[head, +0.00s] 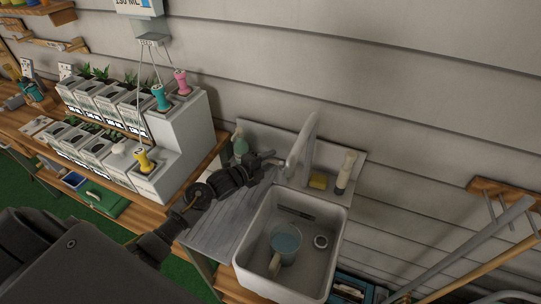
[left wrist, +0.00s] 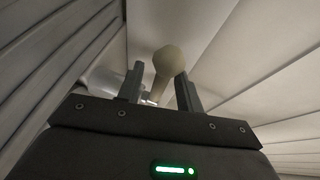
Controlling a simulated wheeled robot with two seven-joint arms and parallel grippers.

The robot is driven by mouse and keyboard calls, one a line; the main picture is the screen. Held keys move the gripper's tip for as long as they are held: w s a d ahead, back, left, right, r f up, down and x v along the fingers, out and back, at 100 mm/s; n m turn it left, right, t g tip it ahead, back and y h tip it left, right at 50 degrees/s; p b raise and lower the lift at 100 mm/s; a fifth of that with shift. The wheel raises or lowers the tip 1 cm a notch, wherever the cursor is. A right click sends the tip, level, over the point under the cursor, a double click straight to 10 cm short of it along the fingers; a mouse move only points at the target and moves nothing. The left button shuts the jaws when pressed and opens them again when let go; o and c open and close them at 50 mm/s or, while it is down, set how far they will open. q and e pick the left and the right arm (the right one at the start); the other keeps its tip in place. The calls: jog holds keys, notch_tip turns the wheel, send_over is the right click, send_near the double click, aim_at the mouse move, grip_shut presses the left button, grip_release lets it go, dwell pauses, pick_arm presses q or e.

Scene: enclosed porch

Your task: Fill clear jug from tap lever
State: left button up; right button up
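The clear jug (head: 286,241) stands in the white sink basin (head: 334,262), its handle toward the lower left, with bluish content that looks like water. The silver tap (head: 301,150) rises behind the basin, its spout over it; I cannot make out a stream. My left gripper (head: 270,160) is beside the tap, left of the spout. In the left wrist view its fingers (left wrist: 160,72) are apart, with a beige, round-ended piece (left wrist: 168,60), seemingly the tap lever, between or just beyond them. A gap shows on its left side. My right gripper is not in view.
A green bottle (head: 240,145) stands behind my left gripper. A yellow sponge (head: 318,181) and a pale-handled brush (head: 346,172) are right of the tap. White planters (head: 180,135) stand on the bench at left. Long-handled tools (head: 470,255) lean at right.

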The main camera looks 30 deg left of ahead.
pick_arm(q)
jog(key=shift+x, duration=1)
grip_shut()
